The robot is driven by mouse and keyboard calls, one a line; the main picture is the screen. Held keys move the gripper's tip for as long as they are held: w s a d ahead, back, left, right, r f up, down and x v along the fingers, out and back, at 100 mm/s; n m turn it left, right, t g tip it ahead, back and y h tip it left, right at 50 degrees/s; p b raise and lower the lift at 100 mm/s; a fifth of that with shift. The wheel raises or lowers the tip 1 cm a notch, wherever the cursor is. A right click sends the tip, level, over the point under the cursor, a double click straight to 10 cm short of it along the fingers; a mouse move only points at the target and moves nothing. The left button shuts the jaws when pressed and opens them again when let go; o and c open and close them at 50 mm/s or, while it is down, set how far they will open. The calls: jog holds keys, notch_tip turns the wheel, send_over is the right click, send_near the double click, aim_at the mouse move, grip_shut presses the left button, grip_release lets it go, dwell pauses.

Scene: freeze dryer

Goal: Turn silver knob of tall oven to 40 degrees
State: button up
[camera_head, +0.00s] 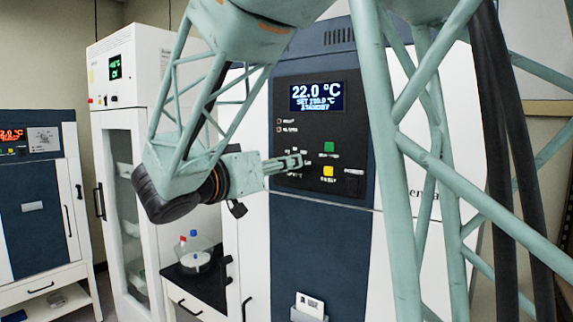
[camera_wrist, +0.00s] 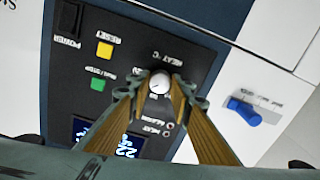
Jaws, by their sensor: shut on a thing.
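The tall oven's dark control panel (camera_head: 318,105) faces me, with a lit display (camera_head: 316,97) reading 22.0 °C. A smaller SET line below it is too blurred to read surely, with STANDBY under that. My gripper (camera_head: 299,161) reaches the panel from the left, below the display. In the wrist view, the round silver knob (camera_wrist: 160,81) sits between the two fingertips of my gripper (camera_wrist: 158,92), and they are shut on it. The knob is hidden behind the gripper in the head view. Its pointer and scale cannot be read clearly.
A green button (camera_head: 329,147) and a yellow button (camera_head: 328,171) lie just right of the fingertips. A blue knob (camera_wrist: 244,112) stands off the panel in the wrist view. A white cabinet (camera_head: 122,160) and a smaller oven (camera_head: 38,200) stand to the left.

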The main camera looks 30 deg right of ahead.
jog(key=shift+f+n+b, duration=0.1)
jog(key=shift+n+b, duration=0.35)
jog(key=shift+n, duration=0.15)
jog(key=shift+n+p, duration=3.85)
jog(key=shift+n, duration=8.85)
jog(key=shift+f, duration=0.1)
